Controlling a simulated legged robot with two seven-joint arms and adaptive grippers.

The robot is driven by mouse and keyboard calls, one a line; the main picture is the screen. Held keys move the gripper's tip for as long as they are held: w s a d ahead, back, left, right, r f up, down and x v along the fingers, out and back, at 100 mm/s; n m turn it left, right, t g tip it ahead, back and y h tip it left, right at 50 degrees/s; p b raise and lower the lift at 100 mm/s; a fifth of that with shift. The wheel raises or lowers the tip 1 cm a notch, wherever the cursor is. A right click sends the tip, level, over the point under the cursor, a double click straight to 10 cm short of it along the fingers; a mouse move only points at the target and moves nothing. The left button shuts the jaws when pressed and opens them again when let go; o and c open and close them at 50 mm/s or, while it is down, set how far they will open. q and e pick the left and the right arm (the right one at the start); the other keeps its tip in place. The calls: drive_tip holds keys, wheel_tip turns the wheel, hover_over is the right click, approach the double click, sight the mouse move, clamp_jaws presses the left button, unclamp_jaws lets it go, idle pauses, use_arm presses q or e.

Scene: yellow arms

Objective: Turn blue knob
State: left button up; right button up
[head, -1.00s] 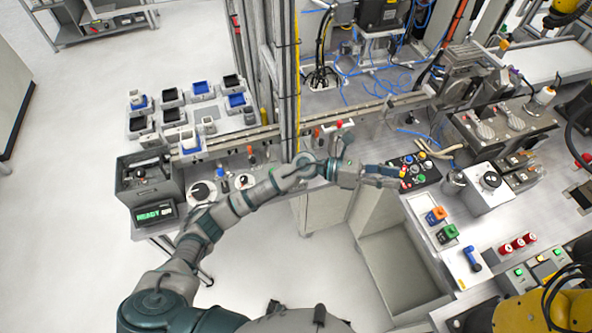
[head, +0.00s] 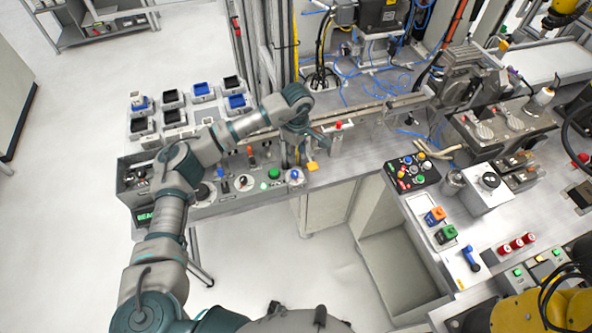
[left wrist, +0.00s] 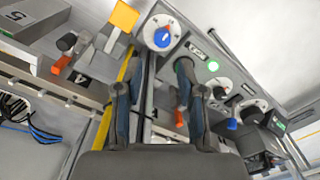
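The blue knob (head: 294,174) sits on a white round dial at the right end of the left control panel. In the left wrist view the blue knob (left wrist: 162,37) shows a red mark and lies beyond the fingertips, near the top middle. My left gripper (head: 318,140) is behind and slightly right of the knob in the head view, apart from it. In the left wrist view my left gripper (left wrist: 157,92) has its two fingers spread with nothing held between them. My right gripper is not in view.
A rail and a red-topped part (head: 338,125) lie behind.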

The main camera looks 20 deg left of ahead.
sight(295, 172)
use_arm(q)
wheel_tip(295, 172, down, 6)
drive_tip(key=shift+a+f, duration=0.1)
drive_tip(key=shift+a, duration=0.05)
drive_tip(key=f, duration=0.2)
drive_tip(key=a+f, duration=0.1)
drive_tip(key=f, duration=0.1)
drive_tip(key=shift+a+p, duration=0.1)
drive_tip(key=shift+p, duration=0.25)
drive_tip(key=shift+s+f, duration=0.1)
drive_tip(key=shift+s, duration=0.05)
drive_tip(key=shift+d, duration=0.55)
drive_tip(key=shift+c, duration=0.6)
drive_tip(key=shift+w, duration=0.2)
drive_tip(key=c, duration=0.4)
drive_tip(key=shift+s, duration=0.1)
clamp_jaws()
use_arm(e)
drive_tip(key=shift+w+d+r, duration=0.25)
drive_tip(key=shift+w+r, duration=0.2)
